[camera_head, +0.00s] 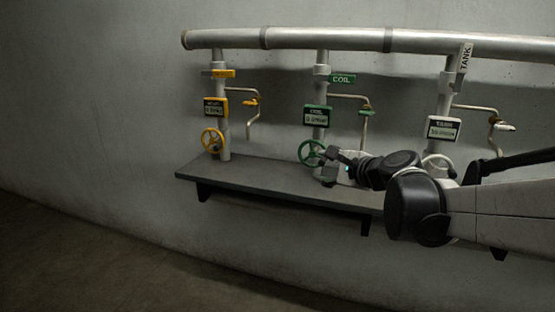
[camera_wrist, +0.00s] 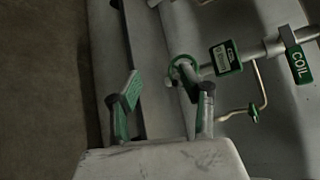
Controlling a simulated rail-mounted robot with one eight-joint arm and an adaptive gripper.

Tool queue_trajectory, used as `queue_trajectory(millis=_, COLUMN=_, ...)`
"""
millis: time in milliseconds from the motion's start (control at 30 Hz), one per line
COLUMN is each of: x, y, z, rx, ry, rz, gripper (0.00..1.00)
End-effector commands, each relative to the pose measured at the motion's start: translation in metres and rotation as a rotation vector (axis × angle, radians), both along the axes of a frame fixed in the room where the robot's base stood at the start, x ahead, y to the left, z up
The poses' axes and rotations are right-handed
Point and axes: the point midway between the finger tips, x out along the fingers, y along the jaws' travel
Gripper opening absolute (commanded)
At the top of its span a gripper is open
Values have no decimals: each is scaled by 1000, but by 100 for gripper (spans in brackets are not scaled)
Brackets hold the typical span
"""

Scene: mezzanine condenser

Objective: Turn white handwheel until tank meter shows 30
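The white tank handwheel (camera_head: 438,163) is at the right of the head view, partly hidden behind my arm. The tank meter (camera_head: 443,129) is above it; its small display seems to read about 30, but the digits are blurred. My gripper (camera_head: 334,164) is away from the white wheel, beside the green coil handwheel (camera_head: 311,152). In the wrist view, my gripper (camera_wrist: 165,95) has its two fingers spread apart with nothing between them. The green wheel shows just beyond the right finger in the wrist view (camera_wrist: 183,70); I cannot tell whether they touch.
The green coil meter (camera_head: 317,116) and a yellow handwheel (camera_head: 212,141) with its meter (camera_head: 215,107) stand to the left. A dark shelf (camera_head: 265,180) runs below the wheels. A large pipe (camera_head: 330,38) crosses above. Thin bent side pipes stick out beside each column.

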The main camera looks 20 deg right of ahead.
Motion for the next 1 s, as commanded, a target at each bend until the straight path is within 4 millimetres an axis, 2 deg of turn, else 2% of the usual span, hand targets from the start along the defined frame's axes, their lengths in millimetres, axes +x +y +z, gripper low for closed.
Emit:
queue_trajectory(millis=33, x=1, y=-35, z=-6, rx=67, ry=-29, rz=-83, gripper=40)
queue_trajectory(millis=133, x=-7, y=-96, z=-15, rx=197, ry=-93, rz=-240, gripper=40)
queue_trajectory(millis=233, x=-24, y=-157, z=-27, rx=319, ry=-167, rz=-391, gripper=40)
queue_trajectory(millis=400, x=-74, y=-254, z=-49, rx=524, ry=-316, rz=-633, gripper=40)
queue_trajectory(millis=500, x=-108, y=-299, z=-61, rx=626, ry=-403, rz=-750, gripper=40)
queue_trajectory(millis=600, x=-137, y=-330, z=-71, rx=703, ry=-474, rz=-831, gripper=40)
queue_trajectory(millis=733, x=-159, y=-350, z=-79, rx=759, ry=-530, rz=-889, gripper=40)
queue_trajectory(millis=867, x=-163, y=-358, z=-81, rx=775, ry=-546, rz=-905, gripper=40)
queue_trajectory(millis=1000, x=-151, y=-366, z=-81, rx=776, ry=-544, rz=-904, gripper=40)
